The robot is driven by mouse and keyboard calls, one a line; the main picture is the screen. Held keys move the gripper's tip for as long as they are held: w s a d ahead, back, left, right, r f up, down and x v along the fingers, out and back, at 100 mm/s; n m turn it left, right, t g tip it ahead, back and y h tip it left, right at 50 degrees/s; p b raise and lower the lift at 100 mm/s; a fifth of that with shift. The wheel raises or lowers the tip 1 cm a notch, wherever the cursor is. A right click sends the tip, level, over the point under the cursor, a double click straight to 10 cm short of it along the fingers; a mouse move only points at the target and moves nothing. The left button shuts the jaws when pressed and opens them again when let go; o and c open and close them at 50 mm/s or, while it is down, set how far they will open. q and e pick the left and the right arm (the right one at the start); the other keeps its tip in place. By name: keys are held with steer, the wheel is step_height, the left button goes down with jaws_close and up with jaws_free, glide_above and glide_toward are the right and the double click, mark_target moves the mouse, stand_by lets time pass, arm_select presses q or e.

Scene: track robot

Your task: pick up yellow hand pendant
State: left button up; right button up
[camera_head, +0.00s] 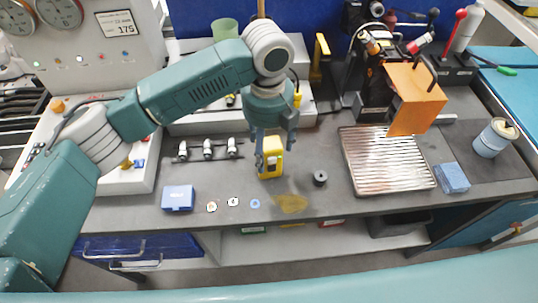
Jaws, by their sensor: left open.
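The yellow hand pendant (272,165) is a small yellow block with a grey patch on its left side. It is at the middle of the grey workbench (335,205). My left gripper (275,146) points down right at it from above, with its fingers apart. One finger overlaps the pendant's left edge in the picture and the other is at its upper right. I cannot tell whether either finger touches it. The gripper hides part of the pendant's top. My right gripper is not in view.
A black ring-shaped part (320,178) lies right of the pendant. Further right are a ribbed metal tray (388,165), an orange sheet (416,97) and a blue block (452,178). A blue box (178,198) and metal fittings (207,149) are left.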

arm_select(q)
steer(key=shift+f, duration=1)
steer(key=f+p, duration=0.1)
steer(key=f, duration=0.1)
steer(key=f+p, duration=0.1)
steer(key=f, duration=0.2)
steer(key=shift+w+d, duration=0.2)
steer(key=shift+f, duration=0.2)
steer(key=shift+c, duration=0.8)
steer(key=c, duration=1.5)
steer(key=shift+o, duration=0.2)
step_height(320, 180, up, 20)
steer(key=b, duration=0.3)
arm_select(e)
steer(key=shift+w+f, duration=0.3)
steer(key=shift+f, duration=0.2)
